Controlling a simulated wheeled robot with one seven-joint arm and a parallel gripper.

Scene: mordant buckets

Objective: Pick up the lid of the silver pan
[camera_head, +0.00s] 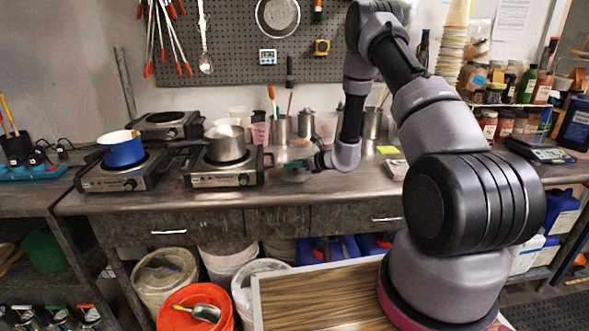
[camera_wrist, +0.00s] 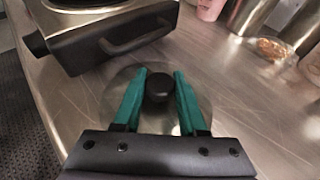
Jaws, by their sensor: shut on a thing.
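The lid is a round, shiny disc with a black knob (camera_wrist: 159,86), seen in the wrist view beside a hot plate. My gripper (camera_wrist: 160,78) has its teal fingers on both sides of the knob, shut on it. I cannot tell whether the disc touches the metal worktop or is just above it. In the head view my gripper (camera_head: 296,164) is low over the worktop, right of the hot plate, and the lid can hardly be made out there. The silver pan (camera_head: 225,143) stands on the front right hot plate (camera_head: 222,178).
A blue pot (camera_head: 122,150) sits on the left hot plate (camera_head: 110,183). The hot plate's black handle (camera_wrist: 140,38) is close to the lid. Metal cups (camera_head: 280,130) and a pink cup (camera_head: 260,132) stand behind. The worktop (camera_head: 330,188) in front is clear.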

